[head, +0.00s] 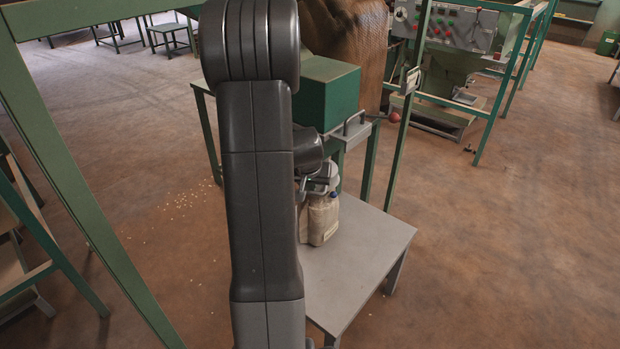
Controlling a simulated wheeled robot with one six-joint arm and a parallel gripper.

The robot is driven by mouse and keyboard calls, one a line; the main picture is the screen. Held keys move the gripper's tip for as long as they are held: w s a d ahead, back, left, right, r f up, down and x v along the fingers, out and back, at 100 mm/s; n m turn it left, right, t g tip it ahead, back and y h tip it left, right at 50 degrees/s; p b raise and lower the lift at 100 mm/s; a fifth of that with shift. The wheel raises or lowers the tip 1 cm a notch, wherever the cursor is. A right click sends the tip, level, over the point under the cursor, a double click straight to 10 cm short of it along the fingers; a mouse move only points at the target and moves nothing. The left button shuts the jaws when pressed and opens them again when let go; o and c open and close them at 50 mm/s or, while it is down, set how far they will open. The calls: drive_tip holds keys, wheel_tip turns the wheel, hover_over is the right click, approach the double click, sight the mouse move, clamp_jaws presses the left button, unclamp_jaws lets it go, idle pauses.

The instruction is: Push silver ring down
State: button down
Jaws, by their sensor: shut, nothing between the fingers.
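My arm runs up the middle of the head view and hides much of the work area. My gripper (311,184) shows only in part, below the dark wrist, beside the top of a tan bag (321,220). It is shut and holds nothing. The bag stands upright on a grey table (370,254), under the green hopper box (328,92). Small silvery parts show at the bag's neck, close to my gripper. I cannot tell which of them is the silver ring, or whether my gripper touches it. A small blue piece sits at the neck's right side.
A metal bracket (350,131) and a lever with a red knob (394,117) stick out right of the hopper box. A large brown sack (346,50) is behind.

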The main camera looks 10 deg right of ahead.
drive_tip(key=shift+x, duration=1.45)
drive_tip(key=shift+f, duration=0.15)
drive_tip(key=f+b, duration=0.1)
drive_tip(key=b, duration=0.1)
drive_tip(key=f+b, duration=0.1)
drive_tip(key=shift+s+a+f+b, duration=0.1)
drive_tip(key=shift+s+f+b, duration=0.15)
drive_tip(key=shift+b, duration=0.1)
drive_tip(key=shift+f, duration=0.1)
drive_tip(key=p, duration=0.3)
approach(312, 193)
drive_tip(key=v, duration=0.5)
drive_tip(key=shift+s+f, duration=0.15)
drive_tip(key=shift+s, duration=0.25)
